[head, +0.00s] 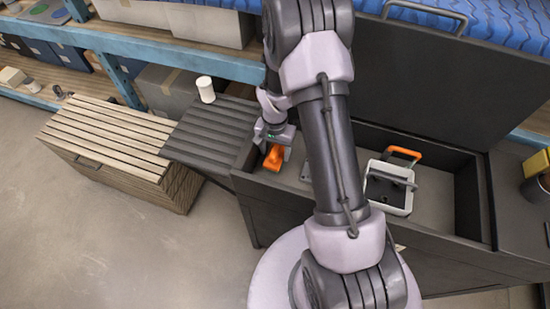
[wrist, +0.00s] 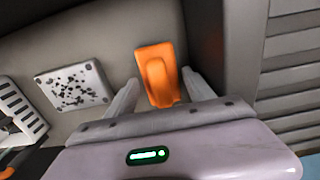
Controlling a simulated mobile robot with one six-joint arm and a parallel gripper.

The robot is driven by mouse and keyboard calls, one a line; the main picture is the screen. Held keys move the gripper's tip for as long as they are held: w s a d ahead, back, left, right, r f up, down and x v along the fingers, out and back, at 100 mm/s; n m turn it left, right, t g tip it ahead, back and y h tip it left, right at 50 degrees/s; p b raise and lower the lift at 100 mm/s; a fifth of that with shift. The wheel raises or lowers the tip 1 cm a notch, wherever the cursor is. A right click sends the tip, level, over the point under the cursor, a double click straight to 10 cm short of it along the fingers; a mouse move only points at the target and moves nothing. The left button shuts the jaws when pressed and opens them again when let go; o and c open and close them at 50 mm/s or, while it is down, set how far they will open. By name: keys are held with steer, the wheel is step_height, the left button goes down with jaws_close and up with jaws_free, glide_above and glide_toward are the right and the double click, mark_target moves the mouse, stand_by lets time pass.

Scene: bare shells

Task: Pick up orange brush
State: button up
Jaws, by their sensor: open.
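The orange brush (head: 275,157) lies inside the dark open chest, near its left end. In the wrist view the orange brush (wrist: 158,75) shows its back, with a raised handle part, against the grey chest floor. My gripper (head: 272,147) reaches down into the chest right at the brush. In the wrist view my gripper (wrist: 158,90) is open, with one finger on each side of the brush's near end. I cannot tell whether either finger touches it. Part of the brush is hidden by the gripper in the head view.
The chest (head: 245,183) has its lid (head: 440,85) raised behind. Inside, a speckled white block (wrist: 75,86) lies near the brush, and a white box with an orange handle (head: 390,185) stands farther right. A white cup (head: 205,89) stands on the slatted dark top (head: 205,140). The chest wall is close beside the gripper.

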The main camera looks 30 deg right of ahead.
mark_target(275, 150)
steer(key=shift+f, duration=0.65)
steer(key=shift+r, duration=0.1)
steer(key=shift+c, duration=0.4)
steer(key=c, duration=1.1)
steer(key=shift+r, duration=0.1)
steer(key=shift+c, duration=0.2)
step_height(275, 150, up, 18)
steer(key=p, duration=0.5)
